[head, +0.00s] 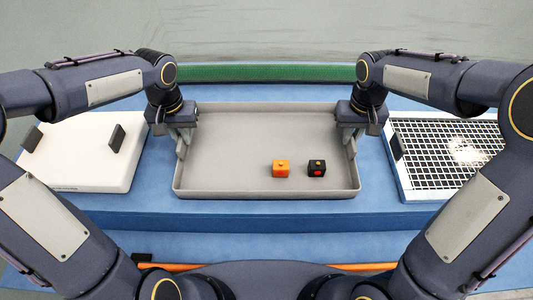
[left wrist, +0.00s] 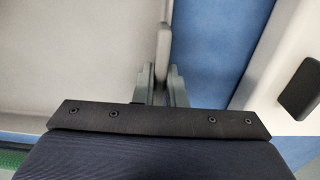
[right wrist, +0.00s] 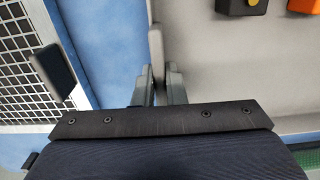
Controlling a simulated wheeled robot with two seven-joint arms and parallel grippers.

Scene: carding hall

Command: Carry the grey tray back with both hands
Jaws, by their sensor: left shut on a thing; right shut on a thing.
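The grey tray (head: 235,165) lies in the middle of the head view, on or just above the blue surface; I cannot tell which. An orange cube (head: 281,169) and a black cube (head: 317,169) sit in its near right part. My left gripper (head: 182,142) is shut on the tray's left wall, which also shows between the fingers in the left wrist view (left wrist: 163,50). My right gripper (head: 350,142) is shut on the right wall, seen between the fingers in the right wrist view (right wrist: 157,50). The fingertips are partly hidden in the head view.
A white box (head: 85,165) with dark handles stands left of the tray. A white-framed black grid (head: 430,150) with a pale heap on it stands to the right. A green strip (head: 270,72) runs along the back. Blue surface (head: 280,215) is bare in front.

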